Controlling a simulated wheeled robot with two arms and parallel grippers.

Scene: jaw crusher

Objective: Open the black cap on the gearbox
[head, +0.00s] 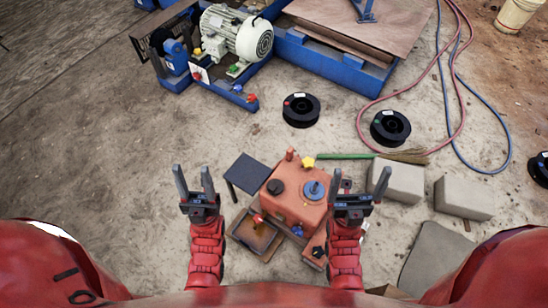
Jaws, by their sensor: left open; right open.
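The orange-red gearbox (292,206) stands in the lower middle of the head view. The round black cap (276,187) sits on the left part of its top. A blue disc (313,190) is on the top to the right of the cap. My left gripper (193,175) is open and empty, left of the gearbox and apart from the cap. My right gripper (360,177) is open with nothing visible between its fingers, beside the gearbox's right edge. It hides part of that side. Neither gripper appears to touch the cap.
A dark flat plate (249,174) lies between my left gripper and the gearbox. An open tray (243,241) is at the gearbox's front left. Grey blocks (402,181) and a broom with a green handle (345,156) are to the right. Black spools (300,110) and hoses lie farther back.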

